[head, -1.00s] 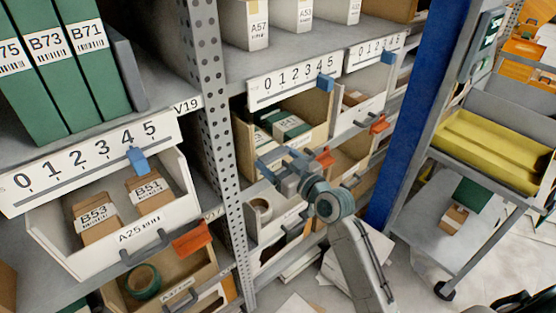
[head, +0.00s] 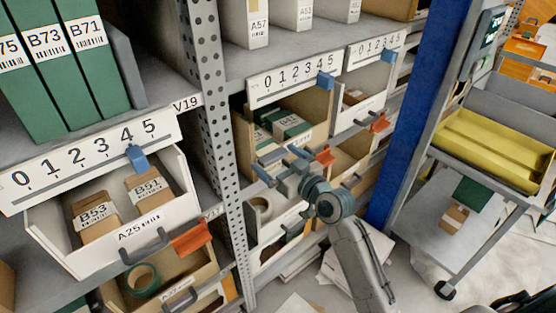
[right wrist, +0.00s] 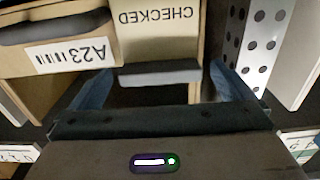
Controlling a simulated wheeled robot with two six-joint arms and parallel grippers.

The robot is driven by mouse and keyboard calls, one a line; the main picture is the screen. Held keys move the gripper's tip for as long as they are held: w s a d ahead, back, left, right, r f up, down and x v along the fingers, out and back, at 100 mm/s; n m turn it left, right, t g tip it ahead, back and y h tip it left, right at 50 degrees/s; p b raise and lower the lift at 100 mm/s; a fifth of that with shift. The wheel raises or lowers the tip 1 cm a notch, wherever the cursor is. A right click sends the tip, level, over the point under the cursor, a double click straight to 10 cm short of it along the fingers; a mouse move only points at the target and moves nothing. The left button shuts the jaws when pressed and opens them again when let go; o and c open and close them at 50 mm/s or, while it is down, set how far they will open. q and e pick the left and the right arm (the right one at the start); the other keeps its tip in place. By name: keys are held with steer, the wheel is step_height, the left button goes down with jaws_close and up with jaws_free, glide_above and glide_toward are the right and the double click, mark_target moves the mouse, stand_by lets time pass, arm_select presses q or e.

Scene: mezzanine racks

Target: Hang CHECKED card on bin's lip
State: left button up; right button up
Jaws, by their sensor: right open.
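The CHECKED card (right wrist: 155,30) is pale and shows upside down in the right wrist view. It lies against the front of the tan bin labelled A23 (right wrist: 25,68), beside the label. A grey bar (right wrist: 160,73) runs along the card's edge at the bin's lip; whether it is fully hooked over the lip is unclear. My right gripper (right wrist: 160,88) is open, with one blue finger to each side of the grey bar and apart from it. In the head view my right gripper (head: 281,166) is at the front of the bin (head: 300,108) and hides the card. My left gripper is out of view.
A perforated upright (head: 215,130) stands just left of this bin. Orange tags (head: 325,156) and blue clips (head: 326,81) stick out close to my right gripper. A blue post (head: 415,120) and a cart with a yellow tray (head: 490,155) stand to the right.

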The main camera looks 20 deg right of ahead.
steer(key=shift+v, duration=5.3)
steer(key=w+d+f+m+g+h, duration=0.1)
steer(key=d+f+m+g+h, duration=0.25)
steer(key=f, duration=1.55)
steer(key=s+d+f+g+h, duration=0.1)
steer(key=s+d+f+g, duration=0.15)
steer(key=f, duration=0.65)
steer(key=s+d+f+g+h, duration=0.15)
steer(key=s+f, duration=0.25)
steer(key=f, duration=0.5)
arm_select(q)
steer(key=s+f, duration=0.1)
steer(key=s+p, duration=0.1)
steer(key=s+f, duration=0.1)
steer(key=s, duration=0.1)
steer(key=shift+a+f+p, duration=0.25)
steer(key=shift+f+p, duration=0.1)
steer(key=shift+p, duration=0.05)
arm_select(e)
steer(key=s+f+g, duration=0.4)
steer(key=s+f, duration=0.9)
steer(key=s, duration=0.2)
steer(key=s+a+f+g+h, duration=0.1)
steer(key=s+f+g, duration=0.3)
steer(key=s+f, duration=0.8)
steer(key=s, duration=0.4)
steer(key=shift+f, duration=0.35)
steer(key=shift+s+a, duration=0.1)
